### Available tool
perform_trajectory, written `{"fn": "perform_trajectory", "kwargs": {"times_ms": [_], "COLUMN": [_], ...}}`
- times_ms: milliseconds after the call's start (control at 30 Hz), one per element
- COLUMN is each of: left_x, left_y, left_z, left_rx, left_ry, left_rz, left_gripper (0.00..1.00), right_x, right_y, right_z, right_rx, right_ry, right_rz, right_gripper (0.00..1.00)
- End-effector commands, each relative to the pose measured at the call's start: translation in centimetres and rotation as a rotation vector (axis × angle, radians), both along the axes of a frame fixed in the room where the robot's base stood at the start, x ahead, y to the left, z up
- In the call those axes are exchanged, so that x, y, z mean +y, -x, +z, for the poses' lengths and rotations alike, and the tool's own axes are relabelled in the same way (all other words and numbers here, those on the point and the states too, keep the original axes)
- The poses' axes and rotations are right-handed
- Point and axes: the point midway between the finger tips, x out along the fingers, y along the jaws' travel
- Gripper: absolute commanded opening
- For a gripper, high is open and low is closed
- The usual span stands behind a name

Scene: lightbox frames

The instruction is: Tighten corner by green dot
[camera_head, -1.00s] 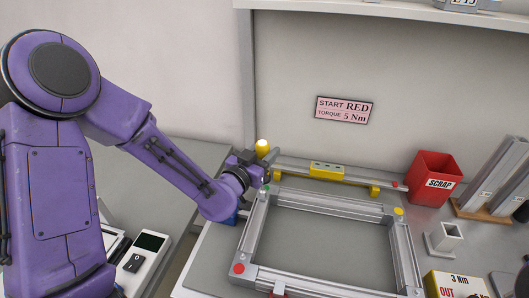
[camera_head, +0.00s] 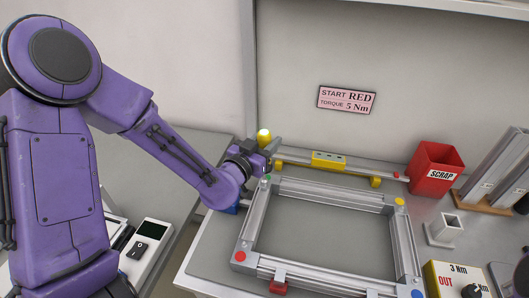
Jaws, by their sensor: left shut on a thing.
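The aluminium frame (camera_head: 320,190) lies flat on the grey bench with coloured dots at its corners. The green dot (camera_head: 267,178) is at the far left corner, red (camera_head: 240,256) near left, yellow (camera_head: 399,202) far right, blue (camera_head: 417,294) near right. My left gripper (camera_head: 260,160) is at the green-dot corner, shut on a tool with a yellow rounded top (camera_head: 264,137), which stands roughly upright. The fingertips and the tool's lower end are mostly hidden, so I cannot tell whether it sits in the screw.
A pink sign (camera_head: 346,99) reads "START RED, TORQUE 5 Nm". A rail with a yellow block (camera_head: 329,160) lies behind the frame. A red scrap bin (camera_head: 435,170), a small upright profile (camera_head: 445,228) and a "3 Nm OUT" box (camera_head: 455,280) stand right. A red clamp (camera_head: 278,287) is at the front.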

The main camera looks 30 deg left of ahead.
Motion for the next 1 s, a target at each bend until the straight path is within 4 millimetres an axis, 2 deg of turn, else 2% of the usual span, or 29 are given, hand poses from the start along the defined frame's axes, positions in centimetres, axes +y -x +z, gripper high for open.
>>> {"fn": "perform_trajectory", "kwargs": {"times_ms": [33, 233, 800, 1000], "left_x": [-0.1, -0.1, 0.0, 0.0], "left_y": [0.2, 0.3, 0.1, 0.0], "left_z": [-0.6, -0.3, 4.2, 5.1], "left_rx": [0.015, 0.016, 0.004, 0.003], "left_ry": [-0.001, -0.002, -0.002, -0.001], "left_rz": [-0.003, -0.003, -0.001, -0.001], "left_gripper": [0.0, 0.0, 0.0, 0.0], "right_x": [0.0, 0.0, 0.0, 0.0], "right_y": [0.0, 0.0, 0.0, 0.0], "right_z": [-0.1, 0.2, 3.8, 4.5], "right_rx": [0.0, 0.0, 0.0, 0.0], "right_ry": [0.0, 0.0, 0.0, 0.0], "right_rz": [0.0, 0.0, 0.0, 0.0], "right_gripper": [0.43, 0.43, 0.43, 0.43]}}
